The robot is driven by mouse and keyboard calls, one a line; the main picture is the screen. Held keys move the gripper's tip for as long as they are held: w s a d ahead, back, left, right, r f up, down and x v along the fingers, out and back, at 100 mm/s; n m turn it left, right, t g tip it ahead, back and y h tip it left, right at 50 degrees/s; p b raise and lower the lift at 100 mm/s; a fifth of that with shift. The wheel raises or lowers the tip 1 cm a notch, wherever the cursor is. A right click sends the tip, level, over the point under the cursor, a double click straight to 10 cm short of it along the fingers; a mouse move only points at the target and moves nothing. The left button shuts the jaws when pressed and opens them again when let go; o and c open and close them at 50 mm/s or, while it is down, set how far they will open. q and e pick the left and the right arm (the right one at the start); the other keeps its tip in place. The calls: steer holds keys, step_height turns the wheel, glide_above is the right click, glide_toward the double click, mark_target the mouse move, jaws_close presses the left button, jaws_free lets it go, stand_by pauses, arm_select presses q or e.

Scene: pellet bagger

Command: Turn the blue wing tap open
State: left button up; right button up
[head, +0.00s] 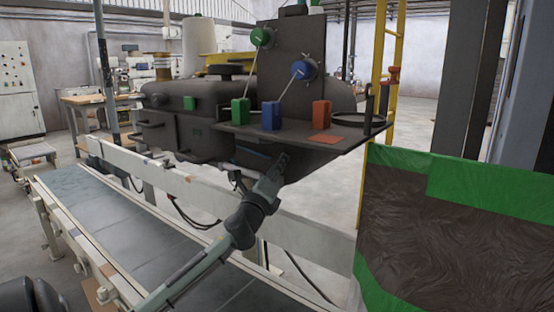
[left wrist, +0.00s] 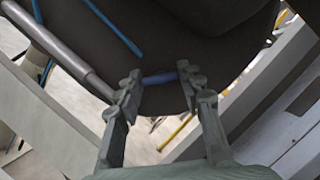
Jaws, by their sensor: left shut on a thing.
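The blue wing tap (left wrist: 160,79) shows in the left wrist view as a short blue bar under the dark machine body. My left gripper (left wrist: 158,84) is shut on it, one finger at each end of the bar. In the head view my left gripper (head: 276,166) reaches up from below to the underside of the machine. The wing tap cannot be told apart there behind the gripper and under the shelf. My right gripper is not in view.
The dark machine (head: 200,105) carries a shelf with green, blue and red blocks (head: 321,113). A conveyor (head: 120,225) with a pale rail (head: 200,187) runs below it. A brown and green panel (head: 450,225) stands at the right. A grey pipe (left wrist: 62,52) runs beside the gripper.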

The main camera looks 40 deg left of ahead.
arm_select(q)
steer(key=n+g, duration=0.1)
steer(key=n, duration=0.3)
steer(key=n+g, duration=0.2)
steer(key=n, duration=0.2)
steer(key=shift+d+r, duration=0.1)
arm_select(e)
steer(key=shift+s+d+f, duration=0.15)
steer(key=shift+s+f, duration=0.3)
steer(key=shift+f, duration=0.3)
arm_select(q)
steer(key=o, duration=1.2)
steer(key=shift+c, duration=0.2)
steer(key=shift+s, duration=0.1)
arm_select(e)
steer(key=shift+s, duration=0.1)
arm_select(q)
steer(key=v, duration=1.2)
steer(key=shift+d+r, duration=0.1)
